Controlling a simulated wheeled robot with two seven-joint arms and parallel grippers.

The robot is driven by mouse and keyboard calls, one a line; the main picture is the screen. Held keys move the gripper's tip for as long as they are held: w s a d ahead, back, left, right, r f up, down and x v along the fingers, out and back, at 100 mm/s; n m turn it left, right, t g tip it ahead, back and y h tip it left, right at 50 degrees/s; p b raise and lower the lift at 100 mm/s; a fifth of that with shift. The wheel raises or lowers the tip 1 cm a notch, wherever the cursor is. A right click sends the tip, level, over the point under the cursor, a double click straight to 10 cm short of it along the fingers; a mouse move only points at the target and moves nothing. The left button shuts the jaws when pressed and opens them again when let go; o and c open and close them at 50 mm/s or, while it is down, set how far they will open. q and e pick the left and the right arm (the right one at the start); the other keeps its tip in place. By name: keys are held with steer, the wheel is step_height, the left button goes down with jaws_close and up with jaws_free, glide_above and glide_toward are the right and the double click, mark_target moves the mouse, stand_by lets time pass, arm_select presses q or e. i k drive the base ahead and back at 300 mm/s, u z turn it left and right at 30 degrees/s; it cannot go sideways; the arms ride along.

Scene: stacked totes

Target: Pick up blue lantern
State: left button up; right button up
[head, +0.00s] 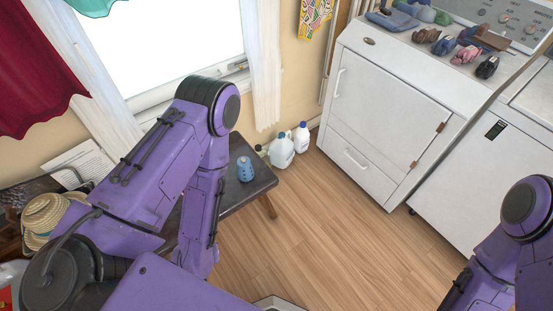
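A small blue object that looks like the blue lantern (246,169) stands upright on a dark wooden bench (262,181), near the bench's right end. My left arm crosses the bench just left of it, with a gap between the arm and the lantern. The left arm's lower links point down past the bench's front edge, and its gripper is hidden or out of frame. My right arm shows only at the lower right edge, and its gripper is out of frame. Nothing is seen touching the lantern.
Several jugs (281,150) stand on the floor behind the bench. A white dryer (385,115) with several shoes on top is at the right, beside another white appliance (490,165). A straw hat (42,214) lies at the left. The wooden floor (330,235) in the middle is clear.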

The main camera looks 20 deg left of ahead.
mark_target(245, 172)
steer(key=z, duration=0.2)
steer(key=i, duration=0.85)
steer(key=u, duration=0.95)
steer(key=i, duration=0.6)
steer(key=u, duration=0.7)
